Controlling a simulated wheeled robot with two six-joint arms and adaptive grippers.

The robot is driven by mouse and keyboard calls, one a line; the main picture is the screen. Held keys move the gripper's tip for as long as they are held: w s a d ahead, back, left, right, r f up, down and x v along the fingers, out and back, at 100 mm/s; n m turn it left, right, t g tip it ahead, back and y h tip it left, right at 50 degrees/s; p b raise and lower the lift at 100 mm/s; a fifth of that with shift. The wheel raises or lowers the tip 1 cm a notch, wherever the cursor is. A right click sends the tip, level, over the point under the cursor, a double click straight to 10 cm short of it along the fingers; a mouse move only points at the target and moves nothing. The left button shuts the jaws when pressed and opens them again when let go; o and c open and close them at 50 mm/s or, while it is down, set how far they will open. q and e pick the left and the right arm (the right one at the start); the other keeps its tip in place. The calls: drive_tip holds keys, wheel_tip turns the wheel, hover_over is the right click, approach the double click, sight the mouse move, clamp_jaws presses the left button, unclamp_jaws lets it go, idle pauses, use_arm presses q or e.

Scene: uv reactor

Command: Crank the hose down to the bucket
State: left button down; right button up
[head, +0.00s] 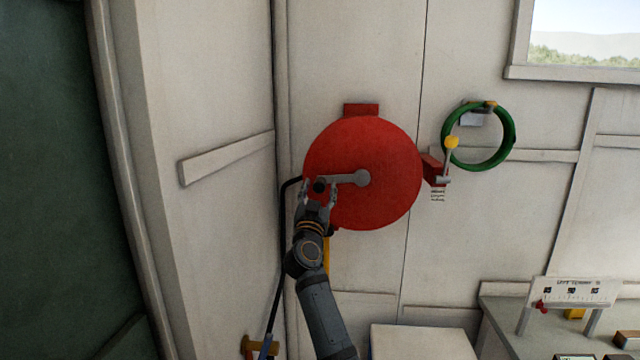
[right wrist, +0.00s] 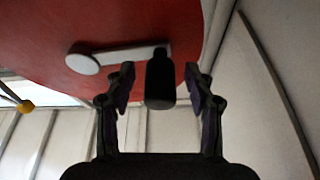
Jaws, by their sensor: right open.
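A large red hose reel (head: 385,205) is mounted on the white wall. Its grey crank arm (head: 345,180) points left from the hub and ends in a black knob (head: 320,185). My right gripper (head: 319,190) is at the knob with its fingers apart. In the right wrist view the black knob (right wrist: 160,80) stands between the two open fingertips (right wrist: 160,88), with gaps visible on both sides. No bucket shows. My left gripper is not in view.
A yellow-knobbed lever (head: 450,150) on a red bracket sits right of the reel, by a green ring (head: 509,140). A bench (head: 490,318) with a gauge sign stands lower right. A white box top (head: 425,343) is below the reel.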

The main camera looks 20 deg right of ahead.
drive_tip(key=shift+w+d+r, duration=0.3)
drive_tip(key=shift+w+r, duration=0.1)
clamp_jaws()
